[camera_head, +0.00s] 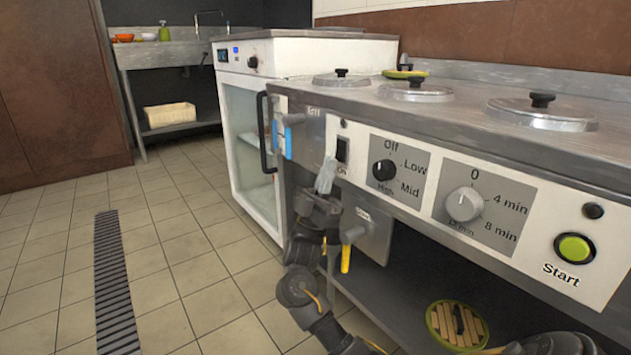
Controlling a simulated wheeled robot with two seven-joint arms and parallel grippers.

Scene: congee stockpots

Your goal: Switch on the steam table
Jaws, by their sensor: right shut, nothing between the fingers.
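The steam table (420,120) is a long steel counter with a white front panel, running from the middle to the right. My left gripper is not in view.
Several round lids (415,91) sit on the counter top. A glass-doored cabinet (250,150) stands at the left end.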

